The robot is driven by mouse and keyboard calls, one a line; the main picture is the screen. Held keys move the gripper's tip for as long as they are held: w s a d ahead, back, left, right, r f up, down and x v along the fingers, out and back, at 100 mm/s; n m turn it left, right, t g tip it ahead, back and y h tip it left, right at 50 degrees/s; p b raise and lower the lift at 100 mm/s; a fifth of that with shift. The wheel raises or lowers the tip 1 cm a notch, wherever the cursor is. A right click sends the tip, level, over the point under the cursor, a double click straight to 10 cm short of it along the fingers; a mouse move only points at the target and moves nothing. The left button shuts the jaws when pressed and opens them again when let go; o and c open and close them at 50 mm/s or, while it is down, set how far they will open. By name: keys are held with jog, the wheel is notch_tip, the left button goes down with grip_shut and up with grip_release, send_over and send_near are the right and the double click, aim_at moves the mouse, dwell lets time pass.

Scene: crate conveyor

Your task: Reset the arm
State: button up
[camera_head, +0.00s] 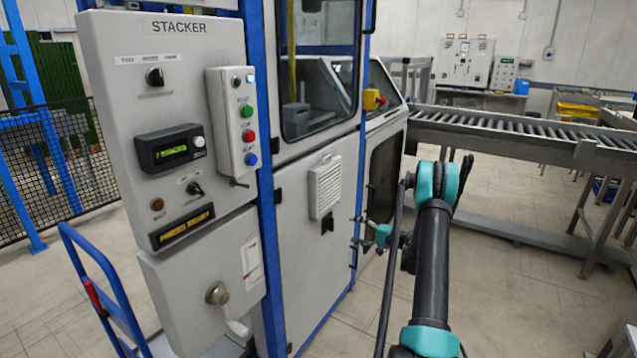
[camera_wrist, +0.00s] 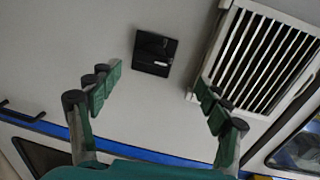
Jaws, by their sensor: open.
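My gripper (camera_head: 355,242) is at the end of my arm, in front of the lower grey panel of the stacker cabinet (camera_head: 290,225). It is open, with nothing between its fingers. In the wrist view its green-padded fingers (camera_wrist: 157,88) are spread wide and face the panel. A small black latch (camera_wrist: 154,53) on the panel shows beyond and between the fingers, apart from them. My arm reaches forward, right of the middle in the head view.
The stacker control panel (camera_head: 165,110) stands at left, with a blue cart handle (camera_head: 100,275) below. A white vent (camera_head: 325,187) sits on the cabinet near my gripper. A roller conveyor (camera_head: 510,125) runs at right. Open floor (camera_head: 510,300) lies right of my arm.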

jog(key=s+a+r+n+g+h, duration=0.25)
jog(key=s+a+r, duration=0.3)
jog(key=s, duration=0.45)
jog(key=s+a+r+n+g+h, duration=0.1)
jog(key=s+a+r+g+h, duration=0.1)
jog(key=s+a+r+h, duration=0.5)
jog(key=s+d+f+n+h, duration=0.1)
jog(key=s+d, duration=0.2)
jog(key=s, duration=0.7)
jog(key=s+d+f+n+h, duration=0.1)
jog(key=s+d+h, duration=0.1)
jog(key=s, duration=0.8)
jog(key=s+d+f+n+h, duration=0.1)
jog(key=s+d, duration=0.2)
jog(key=s, duration=0.8)
jog(key=shift+d+f+g, duration=0.25)
jog(key=shift+d+g, duration=0.1)
jog(key=shift+g, duration=0.1)
jog(key=shift+c, duration=0.4)
